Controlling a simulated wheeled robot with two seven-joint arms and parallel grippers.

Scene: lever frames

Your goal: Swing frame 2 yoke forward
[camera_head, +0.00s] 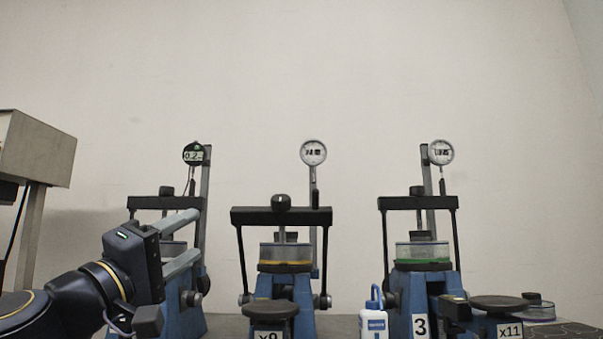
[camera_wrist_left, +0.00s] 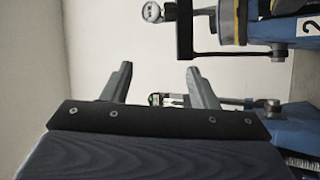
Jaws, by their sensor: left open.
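Frame 2 (camera_head: 302,322) is the middle blue lever frame; its plate with a 2 shows at the right edge of the wrist view. Its black yoke (camera_head: 250,216) has a crossbar on two side rods. The crossbar looks wider and lower than those of its neighbours, and the rods spread upward, so it seems to lean toward me. The yoke also shows at the top of the wrist view (camera_wrist_left: 185,32). My left gripper (camera_head: 199,234) is open and empty, left of frame 2's yoke and apart from it, in front of the left frame. My right gripper is not seen.
The left frame (camera_head: 190,318) is partly hidden by my left arm. Frame 3 (camera_head: 402,318) stands right. A black round pan (camera_head: 271,309) sits before frame 2. A white-and-blue bottle (camera_head: 374,318) stands between frames 2 and 3. A grey box on legs (camera_head: 38,150) is far left.

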